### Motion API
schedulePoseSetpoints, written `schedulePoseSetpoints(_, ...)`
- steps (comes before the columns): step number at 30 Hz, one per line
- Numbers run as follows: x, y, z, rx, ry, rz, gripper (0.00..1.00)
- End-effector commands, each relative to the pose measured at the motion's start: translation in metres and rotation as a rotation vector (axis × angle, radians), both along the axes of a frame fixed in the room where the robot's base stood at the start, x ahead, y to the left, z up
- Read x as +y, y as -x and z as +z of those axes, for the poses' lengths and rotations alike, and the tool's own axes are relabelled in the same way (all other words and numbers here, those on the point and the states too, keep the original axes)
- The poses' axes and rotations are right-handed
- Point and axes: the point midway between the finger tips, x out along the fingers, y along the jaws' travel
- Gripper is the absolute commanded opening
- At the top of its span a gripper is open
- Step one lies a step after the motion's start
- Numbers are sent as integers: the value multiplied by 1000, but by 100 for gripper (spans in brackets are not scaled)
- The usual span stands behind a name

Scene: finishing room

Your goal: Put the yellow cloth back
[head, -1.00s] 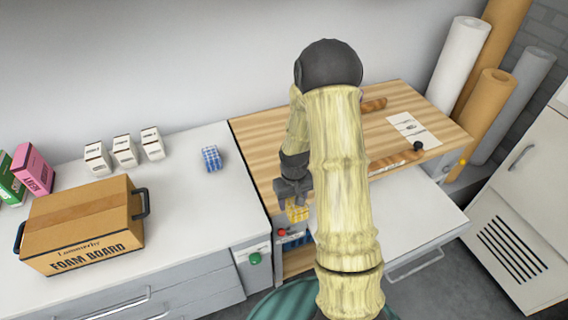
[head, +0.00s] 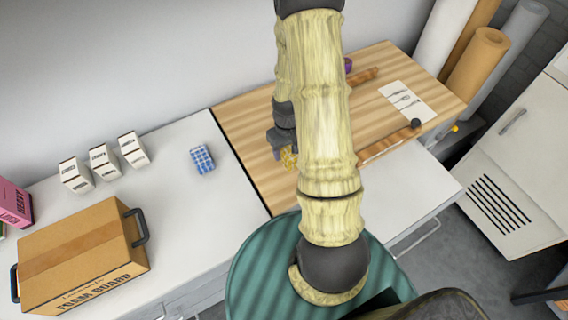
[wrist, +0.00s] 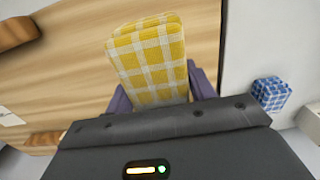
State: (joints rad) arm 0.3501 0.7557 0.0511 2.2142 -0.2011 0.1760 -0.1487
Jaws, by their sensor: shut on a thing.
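The yellow checked cloth (wrist: 150,62) is folded into a small block and sits between the two fingers of my gripper (wrist: 160,92) in the wrist view. In the head view the yellow cloth (head: 289,157) shows at the tip of my gripper (head: 286,146), over the left part of the wooden worktop (head: 240,125). My arm hides part of the cloth and worktop there. I cannot tell whether the cloth touches the wood.
A blue checked cloth (head: 202,158) lies on the white counter (head: 185,200) left of the worktop. Three white boxes (head: 103,161) and a foam board carton (head: 85,255) stand farther left. A printed sheet (head: 407,101) and dark knob (head: 416,123) are on the right.

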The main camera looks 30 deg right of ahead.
Motion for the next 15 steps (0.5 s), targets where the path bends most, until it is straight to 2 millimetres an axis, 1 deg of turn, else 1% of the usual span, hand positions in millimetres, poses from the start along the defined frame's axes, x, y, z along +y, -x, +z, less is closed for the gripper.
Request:
schedulePoseSetpoints(11,-1,1,0,0,0,0,30)
schedulePoseSetpoints(15,0,1,-8,2,-1,0,30)
